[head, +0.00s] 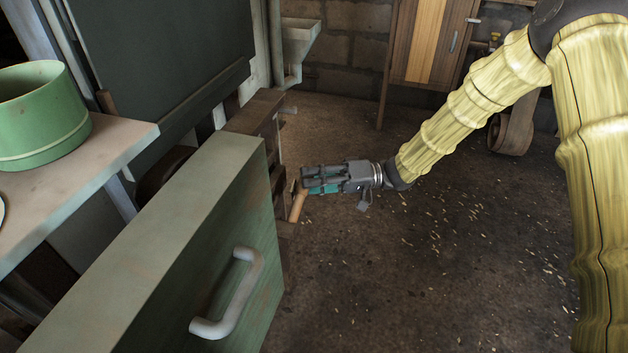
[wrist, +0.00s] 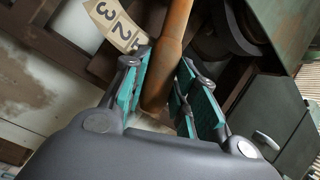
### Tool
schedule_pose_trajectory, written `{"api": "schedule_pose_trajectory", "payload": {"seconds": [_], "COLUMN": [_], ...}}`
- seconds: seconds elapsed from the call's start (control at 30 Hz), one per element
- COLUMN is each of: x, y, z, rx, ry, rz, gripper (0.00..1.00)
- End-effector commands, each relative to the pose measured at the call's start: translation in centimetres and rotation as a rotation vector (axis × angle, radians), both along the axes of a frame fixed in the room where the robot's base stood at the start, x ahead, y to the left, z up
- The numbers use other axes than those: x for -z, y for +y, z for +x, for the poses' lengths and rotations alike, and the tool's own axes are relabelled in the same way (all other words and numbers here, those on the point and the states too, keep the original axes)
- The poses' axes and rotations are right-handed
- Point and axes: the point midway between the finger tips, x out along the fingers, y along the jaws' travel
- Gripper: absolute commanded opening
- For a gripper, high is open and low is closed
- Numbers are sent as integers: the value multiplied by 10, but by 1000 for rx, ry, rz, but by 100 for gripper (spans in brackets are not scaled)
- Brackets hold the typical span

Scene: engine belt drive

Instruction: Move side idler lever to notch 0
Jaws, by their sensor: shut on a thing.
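The side idler lever (head: 298,203) is a worn orange-brown handle beside the green cabinet in the head view. My gripper (head: 306,184) reaches it from the right and is shut on it. In the wrist view the lever (wrist: 170,45) comes down from the top and its rounded end lies between the teal finger pads of my gripper (wrist: 163,88). A cream number plate (wrist: 113,24) lies left of the lever and shows 3 and 2.
A green cabinet (head: 262,215) with a grey handle (head: 240,295) stands close on the left. A bench (head: 110,150) bears a green round tin (head: 45,115). A wooden cabinet (head: 428,45) stands at the back. The floor (head: 440,260) below my arm is open, with scattered chips.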

Motion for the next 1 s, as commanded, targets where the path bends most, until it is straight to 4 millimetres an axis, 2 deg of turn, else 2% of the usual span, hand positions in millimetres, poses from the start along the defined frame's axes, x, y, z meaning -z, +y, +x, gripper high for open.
{"api": "schedule_pose_trajectory", "payload": {"seconds": [0.03, 0.07, 0.17, 0.47, 0.63, 0.77, 1.0], "x": [-2, -2, -2, -1, -1, 0, 1], "y": [1, 1, 0, -1, -10, -28, -72], "z": [0, 0, 0, 0, 3, 7, 18], "rx": [-3, -3, -2, 0, 1, 1, 2], "ry": [-3, -3, -3, -1, -2, -2, -2], "rz": [3, 3, 2, 1, 1, 1, 1], "gripper": [0, 32, 49, 49, 49, 49, 49]}}
